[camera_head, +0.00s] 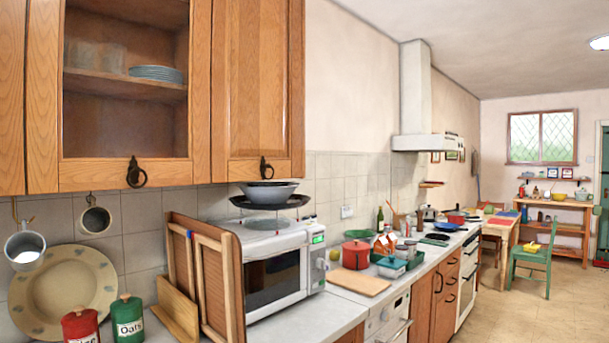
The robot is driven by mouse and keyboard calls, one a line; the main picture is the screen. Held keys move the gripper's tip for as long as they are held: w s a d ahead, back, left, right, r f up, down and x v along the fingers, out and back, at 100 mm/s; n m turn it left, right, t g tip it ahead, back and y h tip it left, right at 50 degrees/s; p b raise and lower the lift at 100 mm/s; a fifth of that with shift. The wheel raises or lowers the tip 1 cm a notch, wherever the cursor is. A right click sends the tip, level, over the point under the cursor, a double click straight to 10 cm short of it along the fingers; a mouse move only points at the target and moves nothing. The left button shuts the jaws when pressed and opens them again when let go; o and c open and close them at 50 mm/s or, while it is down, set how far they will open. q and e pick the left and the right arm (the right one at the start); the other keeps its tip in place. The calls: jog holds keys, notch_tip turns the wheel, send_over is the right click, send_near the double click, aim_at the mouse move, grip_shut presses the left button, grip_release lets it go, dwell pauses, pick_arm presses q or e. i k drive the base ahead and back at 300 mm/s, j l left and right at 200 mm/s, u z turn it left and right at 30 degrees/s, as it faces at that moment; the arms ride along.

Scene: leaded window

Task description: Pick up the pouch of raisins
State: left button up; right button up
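I cannot pick out a pouch of raisins in the head view. A small orange, white and red item (385,241) stands on the counter (345,307) behind a green tray (391,267). It is too small to tell what it is. Neither of my grippers is in view.
A microwave (272,263) with a bowl (268,192) above it stands on the near counter. Red (80,327) and green (128,320) canisters are at lower left. A red pot (356,254) and cutting board (357,282) lie beyond. Open floor (545,310) is at right, near a green chair (533,260).

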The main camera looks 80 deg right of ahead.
aim_at(552, 171)
jog(key=z, duration=1.1)
jog(key=l+z, duration=0.1)
jog(key=l, duration=0.2)
jog(key=i+l+z, duration=0.1)
jog(key=l, duration=0.2)
jog(key=i+l+z, duration=0.2)
jog(key=l+z, duration=0.15)
jog(key=i+l+z, duration=0.5)
jog(key=z, duration=0.2)
jog(key=i+l+z, duration=0.2)
jog(key=l+z, duration=0.2)
jog(key=i+l+z, duration=0.15)
jog(key=z, duration=0.2)
jog(key=i+l+z, duration=0.2)
jog(key=i+z, duration=0.75)
jog(key=i, duration=0.15)
jog(key=i+z, duration=0.1)
jog(key=i, duration=4.15)
jog(key=j, duration=0.1)
